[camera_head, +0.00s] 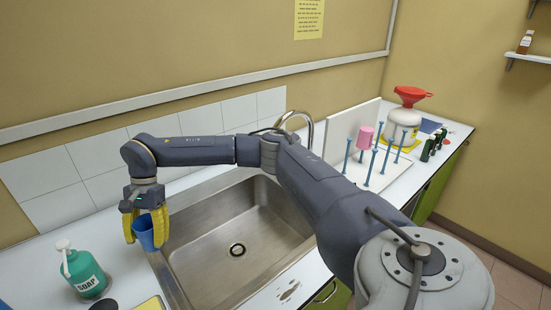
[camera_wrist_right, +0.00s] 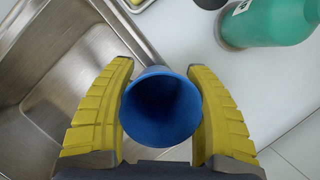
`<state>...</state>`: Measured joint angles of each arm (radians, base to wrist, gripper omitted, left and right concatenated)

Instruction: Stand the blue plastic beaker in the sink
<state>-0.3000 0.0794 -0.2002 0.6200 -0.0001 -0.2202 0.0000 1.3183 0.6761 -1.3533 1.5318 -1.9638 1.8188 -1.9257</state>
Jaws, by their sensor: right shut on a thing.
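The blue plastic beaker (camera_head: 144,234) is between the yellow fingers of my right gripper (camera_head: 145,238), by the left rim of the steel sink (camera_head: 190,222). In the right wrist view the beaker (camera_wrist_right: 160,108) shows its open mouth to the camera, and the fingers of my right gripper (camera_wrist_right: 161,70) are shut on its two sides. The sink (camera_wrist_right: 60,75) is on the left there, with pale counter on the right. The sink basin looks empty, with a dark drain in its floor. I cannot tell whether the beaker's base touches anything. My left gripper is not in view.
A green soap bottle (camera_head: 82,273) with a white pump stands on the counter left of the sink, near the beaker. A curved faucet (camera_head: 297,122) rises behind the sink. A peg rack with a pink beaker (camera_head: 365,138) and a white jug (camera_head: 403,127) stand to the right.

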